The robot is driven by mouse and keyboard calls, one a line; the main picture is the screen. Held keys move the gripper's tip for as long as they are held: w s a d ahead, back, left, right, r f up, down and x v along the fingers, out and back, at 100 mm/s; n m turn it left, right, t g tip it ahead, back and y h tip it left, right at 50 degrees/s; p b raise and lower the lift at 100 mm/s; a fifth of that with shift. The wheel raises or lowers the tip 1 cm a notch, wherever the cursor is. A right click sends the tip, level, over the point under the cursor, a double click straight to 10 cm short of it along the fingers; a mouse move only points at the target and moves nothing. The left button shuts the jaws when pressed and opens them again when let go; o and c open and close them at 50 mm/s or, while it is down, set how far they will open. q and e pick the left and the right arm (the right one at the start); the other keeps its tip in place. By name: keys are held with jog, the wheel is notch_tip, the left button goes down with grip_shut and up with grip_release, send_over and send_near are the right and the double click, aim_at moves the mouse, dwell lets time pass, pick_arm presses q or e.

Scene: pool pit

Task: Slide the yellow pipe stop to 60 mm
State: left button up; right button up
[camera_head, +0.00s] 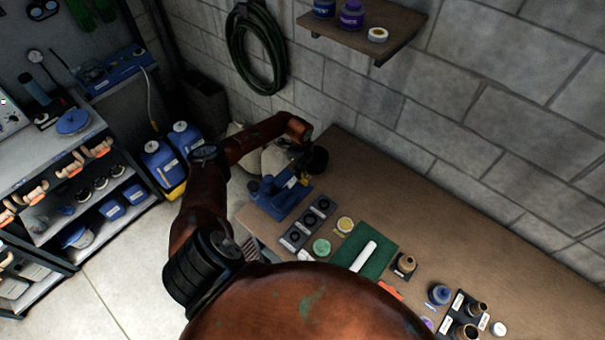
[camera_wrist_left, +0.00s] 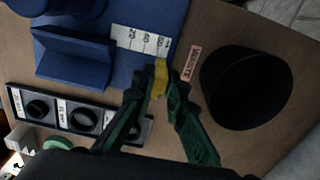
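The yellow pipe stop (camera_wrist_left: 160,78) is a small block at the end of a white scale (camera_wrist_left: 140,41) on the blue jig (camera_wrist_left: 98,53). My left gripper (camera_wrist_left: 161,74) has its two green fingertips closed on either side of the stop, and they partly hide it. The scale's numbers are small and turned, so I cannot tell the exact setting. In the head view the blue jig (camera_head: 281,196) stands at the table's left end, and my left gripper (camera_head: 299,172) reaches over it, its fingers hard to make out. My right gripper is not in view.
A black open bin (camera_wrist_left: 247,86) stands close to the right of the left gripper. A dark tray of rings (camera_wrist_left: 65,118) lies beside the jig. A green mat (camera_head: 382,259) with a white pipe (camera_head: 363,256) lies further along the table. A stone wall rises behind.

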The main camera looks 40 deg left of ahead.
pick_arm(q)
jog(key=o, duration=0.4)
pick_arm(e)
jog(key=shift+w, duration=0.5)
pick_arm(q)
notch_tip(320, 180, up, 12)
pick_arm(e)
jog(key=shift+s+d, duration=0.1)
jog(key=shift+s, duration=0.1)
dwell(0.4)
